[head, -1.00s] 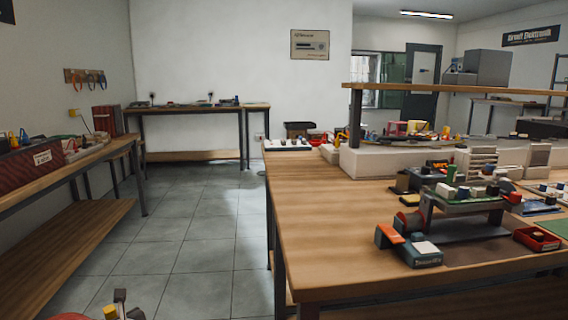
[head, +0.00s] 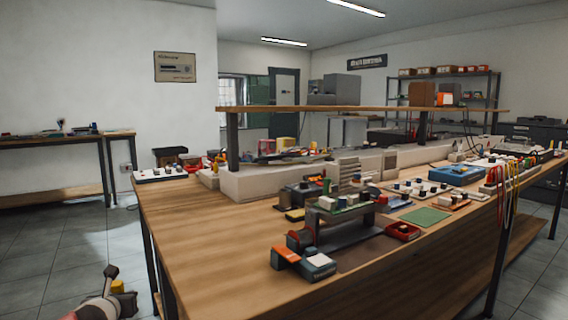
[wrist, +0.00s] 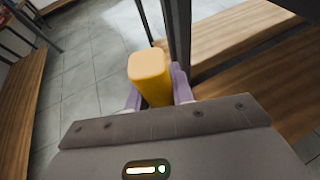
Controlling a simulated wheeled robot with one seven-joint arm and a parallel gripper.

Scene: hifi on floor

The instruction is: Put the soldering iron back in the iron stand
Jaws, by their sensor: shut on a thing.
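My gripper (wrist: 157,92) is shut on a yellow block-like handle, which I take to be the soldering iron (wrist: 150,70). The handle stands between the two purple fingers in the wrist view; its tip is hidden. In the head view my gripper (head: 113,284) is low at the left, over the floor and left of the bench, with a bit of yellow showing.
The wooden bench (head: 190,225) fills the middle and right, with dark metal legs. A raised board rack (head: 345,208), a red tray (head: 403,231) and a green mat (head: 426,216) are on it. A raised shelf (head: 360,108) spans its back. Tiled floor (head: 65,255) is clear at left.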

